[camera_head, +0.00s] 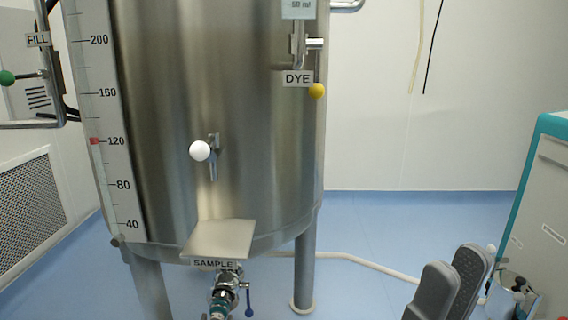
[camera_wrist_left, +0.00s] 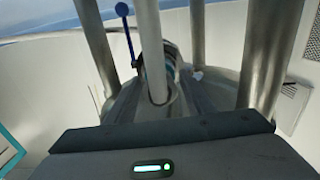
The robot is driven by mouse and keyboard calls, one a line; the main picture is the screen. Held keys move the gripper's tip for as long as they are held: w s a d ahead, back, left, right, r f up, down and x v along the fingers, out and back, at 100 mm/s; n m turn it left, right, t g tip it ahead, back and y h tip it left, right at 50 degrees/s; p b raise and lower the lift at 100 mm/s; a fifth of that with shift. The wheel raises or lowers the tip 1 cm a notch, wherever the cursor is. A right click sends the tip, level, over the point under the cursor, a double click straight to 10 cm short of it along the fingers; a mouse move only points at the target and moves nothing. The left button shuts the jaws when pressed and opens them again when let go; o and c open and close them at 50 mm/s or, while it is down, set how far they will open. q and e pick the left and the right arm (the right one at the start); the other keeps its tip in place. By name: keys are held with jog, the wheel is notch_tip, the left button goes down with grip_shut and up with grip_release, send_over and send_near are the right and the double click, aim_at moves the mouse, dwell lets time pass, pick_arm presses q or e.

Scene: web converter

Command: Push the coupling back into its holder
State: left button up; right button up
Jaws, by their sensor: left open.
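Under the SAMPLE label, a metal valve (camera_head: 226,277) with a blue lever (camera_head: 249,300) carries a teal-ringed fitting (camera_head: 218,312), which may be the coupling. The frame's lower edge cuts it off. The blue lever also shows in the left wrist view (camera_wrist_left: 126,30), where the picture is upside down. My left gripper (camera_wrist_left: 160,105) is open and faces the fitting; a pale tube (camera_wrist_left: 152,50) crosses the middle between its jaws. I cannot tell whether they touch. The grey fingers of my right gripper (camera_head: 448,280) point up at lower right; their gap is unclear. No holder can be made out.
The steel tank (camera_head: 220,110) stands on metal legs (camera_head: 305,265); a bent plate (camera_head: 218,239) juts out above the valve. A white hose (camera_head: 370,264) runs along the blue floor. A teal-edged cabinet (camera_head: 540,210) and a metal vessel (camera_head: 518,288) are at right.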

pick_arm(q)
jog(key=shift+p, duration=0.35)
dwell(0.3)
jog(key=c, duration=1.2)
jog(key=shift+o, duration=0.2)
jog(key=shift+s, duration=0.1)
jog(key=shift+s, duration=0.1)
jog(key=shift+s+a+p, duration=0.1)
jog(key=shift+s+p, duration=1.35)
jog(key=shift+s, duration=0.55)
